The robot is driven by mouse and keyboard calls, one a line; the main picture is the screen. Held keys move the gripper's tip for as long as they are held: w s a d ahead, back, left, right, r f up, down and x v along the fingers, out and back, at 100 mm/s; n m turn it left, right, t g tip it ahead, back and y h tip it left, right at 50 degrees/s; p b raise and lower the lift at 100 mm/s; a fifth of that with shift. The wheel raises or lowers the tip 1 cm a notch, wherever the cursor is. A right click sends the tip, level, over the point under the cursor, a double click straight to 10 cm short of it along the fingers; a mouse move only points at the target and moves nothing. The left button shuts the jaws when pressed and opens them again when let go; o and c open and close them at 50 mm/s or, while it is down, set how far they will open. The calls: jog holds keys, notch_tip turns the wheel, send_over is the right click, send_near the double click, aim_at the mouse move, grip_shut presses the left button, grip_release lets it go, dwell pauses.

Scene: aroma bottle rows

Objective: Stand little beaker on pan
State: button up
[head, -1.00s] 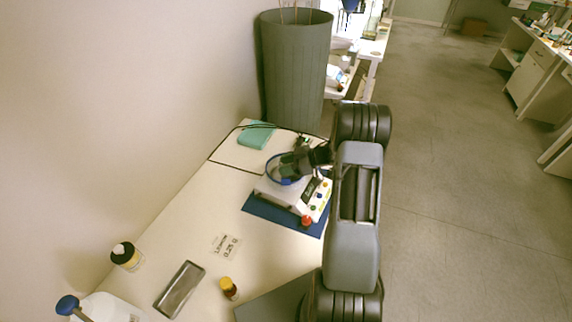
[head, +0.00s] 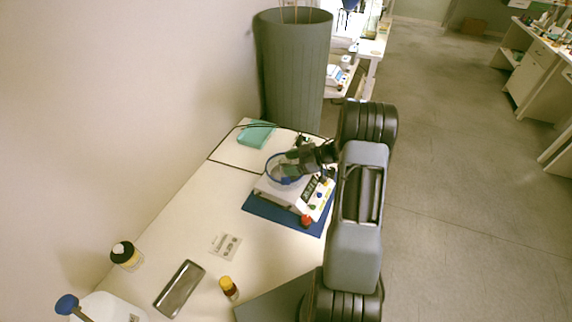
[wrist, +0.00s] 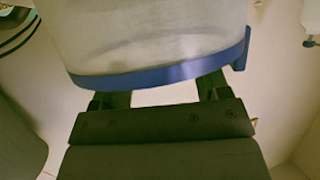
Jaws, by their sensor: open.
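A white balance (head: 308,198) stands on a blue mat (head: 268,211) at the far end of the bench. A clear, blue-rimmed round wall (head: 270,166) rises around its pan, and the pan itself is hidden. My gripper (head: 292,163) is open at this wall, reaching in from the right. In the wrist view the cloudy clear wall with its blue band (wrist: 160,76) fills the top and covers my fingertips. A faint pale shape shows through it, but I cannot tell whether it is the little beaker. I cannot make out the beaker clearly in either view.
A small red-topped item (head: 306,221) is at the balance's front edge. A teal box (head: 257,135) and a grey bin (head: 293,70) are behind. A yellow-capped vial (head: 228,288), dark tray (head: 179,288), black-capped jar (head: 125,256) and label card (head: 225,246) are nearer, with bare bench between.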

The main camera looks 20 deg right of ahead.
jog(key=v, duration=0.9)
jog(key=w+a+r+m+t+h, duration=0.2)
jog(key=w+r+m+t+h, duration=0.1)
jog(key=w+r+t+h, duration=0.5)
notch_tip(320, 180, up, 8)
jog(key=s+a+m+g+h, duration=0.1)
jog(key=a+m+g+h, duration=0.1)
jog(key=m+h, duration=0.3)
jog(key=s+a+f+m+g, duration=0.1)
jog(key=s+a+g, duration=0.2)
jog(key=s+a, duration=0.2)
jog(key=s+a+f+m+g+y, duration=0.1)
jog(key=s+a, duration=0.4)
jog(key=s, duration=0.6)
jog(key=s+a+f+m+g, duration=0.1)
jog(key=s+a+f+g, duration=0.1)
jog(key=s+a+g, duration=0.3)
jog(key=s, duration=0.3)
jog(key=shift+a+f+m+b, duration=0.35)
jog(key=shift+m, duration=0.05)
